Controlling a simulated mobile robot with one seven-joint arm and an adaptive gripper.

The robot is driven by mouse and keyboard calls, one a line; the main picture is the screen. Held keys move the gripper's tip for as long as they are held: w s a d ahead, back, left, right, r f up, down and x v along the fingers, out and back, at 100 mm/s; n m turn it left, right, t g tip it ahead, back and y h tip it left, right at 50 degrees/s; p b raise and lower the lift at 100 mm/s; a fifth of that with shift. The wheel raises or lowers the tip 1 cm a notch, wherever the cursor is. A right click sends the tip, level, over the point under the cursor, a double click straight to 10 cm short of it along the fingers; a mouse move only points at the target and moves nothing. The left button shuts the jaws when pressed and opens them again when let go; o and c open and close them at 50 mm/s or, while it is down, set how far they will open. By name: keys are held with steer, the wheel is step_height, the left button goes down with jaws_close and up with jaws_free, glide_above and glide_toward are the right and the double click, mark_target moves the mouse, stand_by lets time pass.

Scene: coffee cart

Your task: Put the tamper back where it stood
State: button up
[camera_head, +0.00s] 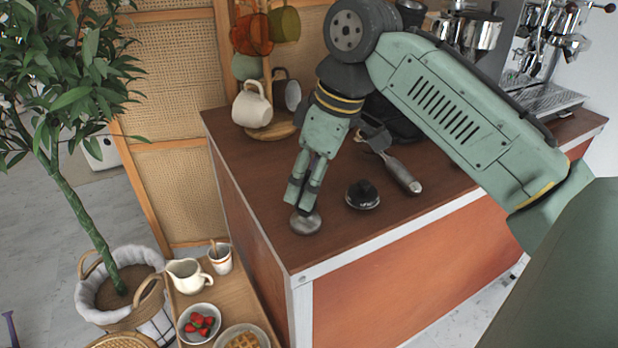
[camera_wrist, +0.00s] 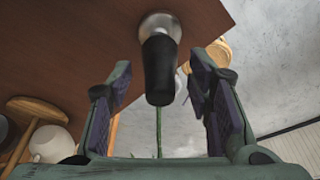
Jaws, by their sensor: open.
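The tamper has a silver base (camera_head: 305,222) and stands on the brown counter near its front left corner in the head view. In the wrist view the tamper (camera_wrist: 160,68) shows its black handle toward me, with the silver base beyond on the counter. My gripper (camera_head: 303,196) is just above the base, pointing down. Its fingers are open on either side of the handle, with a gap on both sides in the wrist view (camera_wrist: 165,88). In the head view the fingers hide most of the handle.
A black-knobbed round tool (camera_head: 362,195) and a portafilter (camera_head: 400,172) lie right of the tamper. A mug stand (camera_head: 284,129) with several cups is behind left. The counter's front edge (camera_head: 350,248) is close. A lower wooden tray (camera_head: 237,300) holds dishes. Bare counter lies around the tamper.

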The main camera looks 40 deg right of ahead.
steer(key=v, duration=1.2)
steer(key=shift+r, duration=0.15)
